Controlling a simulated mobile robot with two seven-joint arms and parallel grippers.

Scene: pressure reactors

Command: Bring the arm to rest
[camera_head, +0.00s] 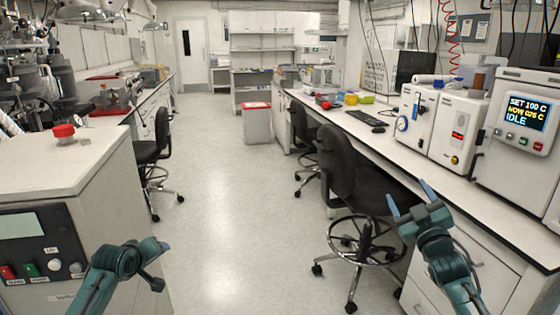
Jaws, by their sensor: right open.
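My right gripper (410,196) is at the lower right, in front of the bench and the black chair. Its two blue-tipped fingers are spread apart with nothing between them. My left gripper (162,266) is at the lower left, beside the front cabinet. A white unit (527,130) on the right bench has a screen (526,113) reading SET 100 C, NOW 025 C, IDLE.
A cabinet (80,170) with a control panel (40,245) and a red button (63,130) stands at left. Black chairs (345,165) (157,150) flank the aisle. The right bench (420,160) carries instruments. The floor (225,190) in the middle is clear.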

